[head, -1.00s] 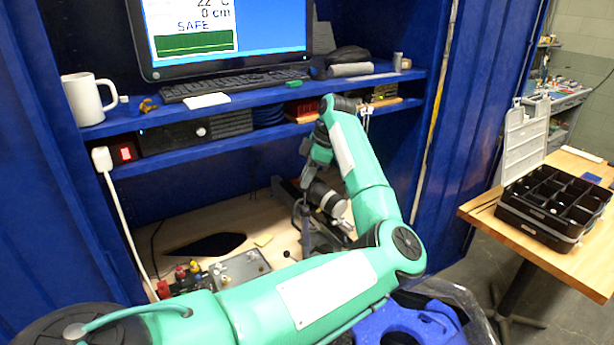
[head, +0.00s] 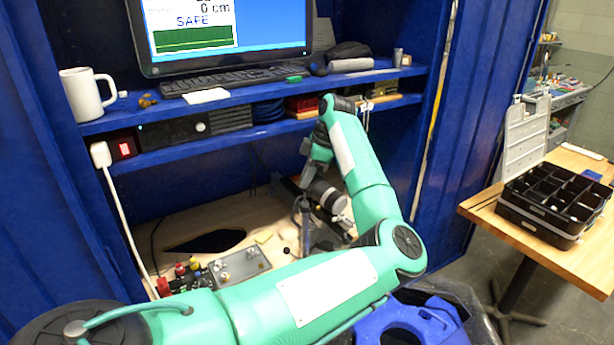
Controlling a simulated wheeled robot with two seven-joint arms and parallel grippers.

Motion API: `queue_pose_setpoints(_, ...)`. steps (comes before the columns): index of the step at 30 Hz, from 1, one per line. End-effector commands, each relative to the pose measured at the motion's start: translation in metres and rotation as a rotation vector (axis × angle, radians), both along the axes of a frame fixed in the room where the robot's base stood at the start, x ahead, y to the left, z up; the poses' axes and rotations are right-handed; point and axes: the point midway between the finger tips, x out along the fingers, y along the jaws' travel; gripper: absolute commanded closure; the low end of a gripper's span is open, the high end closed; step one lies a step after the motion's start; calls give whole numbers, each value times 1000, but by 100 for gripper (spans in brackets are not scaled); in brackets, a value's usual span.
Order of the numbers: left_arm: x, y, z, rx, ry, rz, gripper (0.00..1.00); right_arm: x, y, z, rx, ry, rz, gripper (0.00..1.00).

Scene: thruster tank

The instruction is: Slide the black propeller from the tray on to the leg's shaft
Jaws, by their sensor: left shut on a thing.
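My left arm comes in from the lower left and bends up and over the workbench. Its dark left gripper (head: 309,188) points down close beside a grey and black cylinder (head: 326,196), which looks like the motor of the leg. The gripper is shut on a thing. That thing is mostly hidden and too small to make out, but it is dark like the propeller. I cannot tell whether it touches the leg's shaft, which I cannot make out. No propeller shows apart from the gripper. My right gripper is not in view.
A shelf (head: 240,142) with boxes runs above the bench, under a keyboard and monitor. A white mug (head: 84,94) stands at left. A black compartment box (head: 540,222) stands on the right table. A blue part (head: 425,322) is at the bottom.

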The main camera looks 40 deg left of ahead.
Motion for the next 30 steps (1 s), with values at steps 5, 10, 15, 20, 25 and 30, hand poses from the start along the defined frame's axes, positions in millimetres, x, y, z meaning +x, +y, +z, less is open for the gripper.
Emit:
queue_pose_setpoints(5,0,0,-3,0,0,0,100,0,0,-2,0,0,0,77)
queue_pose_setpoints(10,0,0,-8,0,0,0,100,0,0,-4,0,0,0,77)
queue_pose_setpoints(15,0,0,-12,0,0,0,100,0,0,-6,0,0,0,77)
queue_pose_setpoints(20,0,0,-12,0,0,0,100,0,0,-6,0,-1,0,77)
queue_pose_setpoints(25,0,0,-12,0,0,0,100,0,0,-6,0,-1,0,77)
queue_pose_setpoints(30,0,0,-12,0,0,0,100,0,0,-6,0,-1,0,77)
